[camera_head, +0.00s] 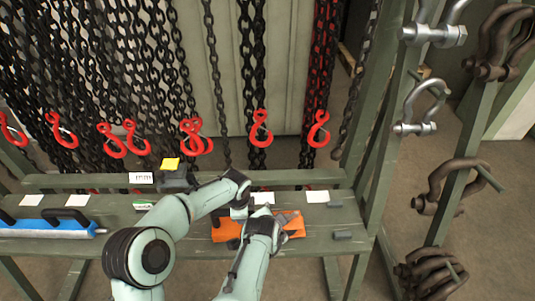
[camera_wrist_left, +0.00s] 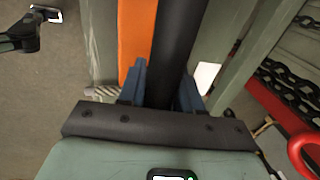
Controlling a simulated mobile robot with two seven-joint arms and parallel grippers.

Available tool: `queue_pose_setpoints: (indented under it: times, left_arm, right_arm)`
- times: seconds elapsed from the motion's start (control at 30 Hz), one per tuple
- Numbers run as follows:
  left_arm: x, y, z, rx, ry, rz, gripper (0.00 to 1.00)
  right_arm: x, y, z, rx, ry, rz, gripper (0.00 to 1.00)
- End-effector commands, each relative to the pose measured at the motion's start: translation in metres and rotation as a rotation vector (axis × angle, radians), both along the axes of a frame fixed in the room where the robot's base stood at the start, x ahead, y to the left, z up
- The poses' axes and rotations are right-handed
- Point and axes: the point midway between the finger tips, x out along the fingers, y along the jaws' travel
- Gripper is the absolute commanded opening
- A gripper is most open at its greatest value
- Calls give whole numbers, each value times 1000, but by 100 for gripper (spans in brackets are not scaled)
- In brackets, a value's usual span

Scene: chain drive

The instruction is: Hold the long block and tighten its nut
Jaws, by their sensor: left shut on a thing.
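An orange block (camera_head: 292,222) lies on the green bench under my two arms, largely hidden by them. In the left wrist view an orange strip (camera_wrist_left: 136,35) runs beside a long dark bar (camera_wrist_left: 176,40). My left gripper (camera_head: 240,210) is at the block's far side, its tips hard to see from the head. In the left wrist view my left gripper's blue fingers (camera_wrist_left: 162,88) are shut on the dark bar. My right gripper (camera_head: 263,214) is over the block, its fingers hidden by its own wrist. I cannot make out a nut.
The bench (camera_head: 345,218) has a blue tool with black handles (camera_head: 50,228) at left. Chains with red hooks (camera_head: 260,128) hang behind. Shackles (camera_head: 415,107) hang on the right posts.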

Motion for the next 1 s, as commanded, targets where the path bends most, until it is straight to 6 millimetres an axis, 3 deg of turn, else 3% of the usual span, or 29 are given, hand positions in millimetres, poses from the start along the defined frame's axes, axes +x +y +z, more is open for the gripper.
queue_pose_setpoints:
  times: [0.1, 0.13, 0.2, 0.23, 0.5, 0.63, 1.0]
  left_arm:
    - [1, 4, 0, 7, -1, 3, 0]
    - [1, 4, 0, 7, -1, 4, 37]
    - [1, 4, 0, 7, -1, 3, 60]
    - [1, 3, 0, 7, -1, 3, 64]
    - [1, 2, 1, 4, -2, 2, 64]
    - [-1, 2, 10, 3, -4, 3, 64]
    - [-15, 1, 83, 4, -6, 2, 64]
  right_arm:
    - [0, 0, 0, 0, 0, 0, 0]
    - [0, 0, 0, 0, 0, 0, 0]
    - [0, 0, 0, 0, 0, 0, 0]
    - [0, 0, 0, 0, 0, 0, 0]
    - [0, 0, 0, 0, 0, 0, 0]
    - [0, 0, 0, 0, 0, 0, 0]
    - [0, 0, 0, 0, 0, 0, 0]
